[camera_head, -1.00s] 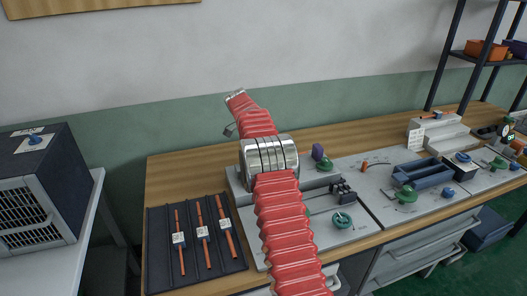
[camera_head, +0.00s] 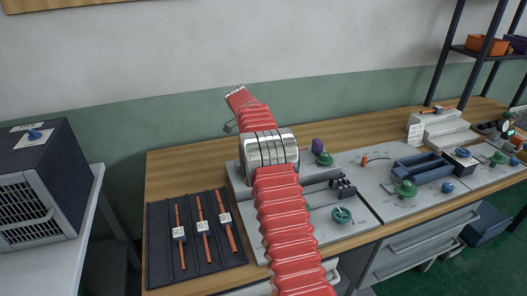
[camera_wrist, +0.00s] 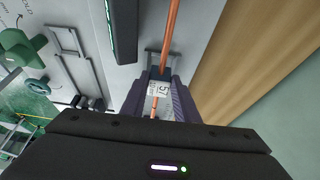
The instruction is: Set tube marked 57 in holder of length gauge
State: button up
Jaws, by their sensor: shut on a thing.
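The tube marked 57 (camera_wrist: 170,38) is a thin copper-coloured rod with a white label reading 57. My gripper (camera_wrist: 153,92) is shut on it around the label in the wrist view. The tube runs up the picture past a small grey bracket (camera_wrist: 151,59); I cannot tell whether it touches the bracket. In the head view, my red arm hides the gripper and this tube. The grey plate (camera_head: 325,222) of a bench station lies partly behind the arm. I cannot tell for certain which fixture is the length gauge's holder.
A dark tray (camera_head: 158,250) at left holds three labelled tubes. Green knobs (camera_head: 342,215), a dark block (camera_head: 343,187) and a blue-grey open box (camera_head: 422,171) stand on the bench plates. A dark bar (camera_wrist: 122,28) is close beside the tube. The bench's back left is clear.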

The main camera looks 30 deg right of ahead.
jog(key=shift+f, duration=0.95)
dwell(0.7)
jog(key=o, duration=1.2)
jog(key=shift+c, duration=0.2)
jog(key=v, duration=1.3)
jog(key=shift+a+r, duration=0.25)
jog(key=shift+r, duration=0.05)
